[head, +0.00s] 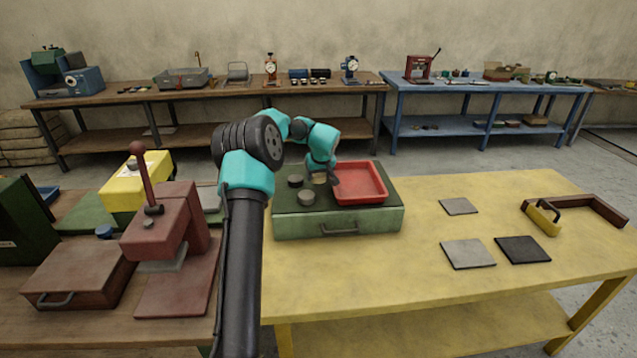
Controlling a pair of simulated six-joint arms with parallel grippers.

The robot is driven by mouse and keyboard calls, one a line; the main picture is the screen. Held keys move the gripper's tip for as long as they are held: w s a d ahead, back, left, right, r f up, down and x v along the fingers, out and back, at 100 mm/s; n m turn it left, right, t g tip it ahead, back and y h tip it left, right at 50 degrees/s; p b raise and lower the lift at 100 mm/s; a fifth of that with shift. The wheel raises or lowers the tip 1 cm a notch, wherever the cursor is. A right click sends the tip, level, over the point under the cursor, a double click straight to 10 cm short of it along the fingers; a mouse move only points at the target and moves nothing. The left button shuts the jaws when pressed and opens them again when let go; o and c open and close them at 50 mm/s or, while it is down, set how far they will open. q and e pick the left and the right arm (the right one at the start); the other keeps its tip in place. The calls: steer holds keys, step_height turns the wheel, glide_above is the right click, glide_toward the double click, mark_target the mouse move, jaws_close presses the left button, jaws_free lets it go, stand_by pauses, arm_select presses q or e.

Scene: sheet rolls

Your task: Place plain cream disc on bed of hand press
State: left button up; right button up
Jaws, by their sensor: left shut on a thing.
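The hand press (180,212) is dull red with an upright lever and stands on the brown bench at the left. A grey block sits under its head, above the flat red base. My left gripper (327,179) is above the green drawer box (337,222), beside the red tray, far right of the press. It is shut on a small pale thing, seemingly the cream disc (319,179); the fingers partly hide it. I cannot tell whether the disc touches the box top. My right gripper is out of view.
The red tray (360,183) sits on the green box's right half. A yellow box (137,182) and a brown drawer box (80,273) flank the press. Flat plates (467,254) lie on the yellow table, which has bare room at front.

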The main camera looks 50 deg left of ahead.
mark_target(318, 182)
arm_select(q)
steer(key=shift+f, duration=1.75)
steer(key=shift+f, duration=0.15)
steer(key=o, duration=0.7)
steer(key=shift+c, duration=0.2)
steer(key=v, duration=1.2)
steer(key=shift+c, duration=0.3)
